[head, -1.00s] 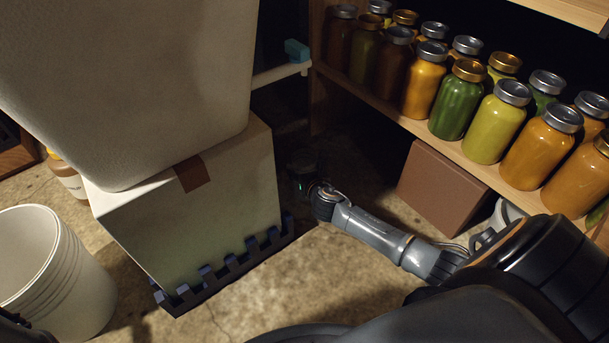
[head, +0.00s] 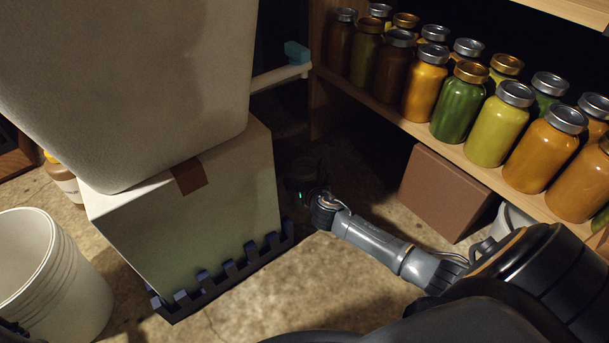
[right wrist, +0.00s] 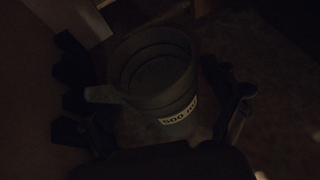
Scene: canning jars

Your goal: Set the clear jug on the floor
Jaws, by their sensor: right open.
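The jug (right wrist: 160,85) is dim and grey in the right wrist view, seen from above with its mouth facing the camera. Its handle points left and a white label reading "500 ml" is on its near side. It looks upright, but the dark hides its base. My right gripper (right wrist: 157,72) is open, with its dark fingers on either side of the jug; I cannot tell if they touch it. In the head view the right gripper (head: 306,182) is low in shadow beside the white box, and the jug is too dark to make out there.
The white box (head: 200,225) stands in a dark notched crate (head: 235,272) just left of the gripper, under a large pale container (head: 130,80). A brown box (head: 445,190) and a shelf of jars (head: 400,118) are at right. A white bucket (head: 50,280) stands left. Concrete floor (head: 290,285) is bare in front.

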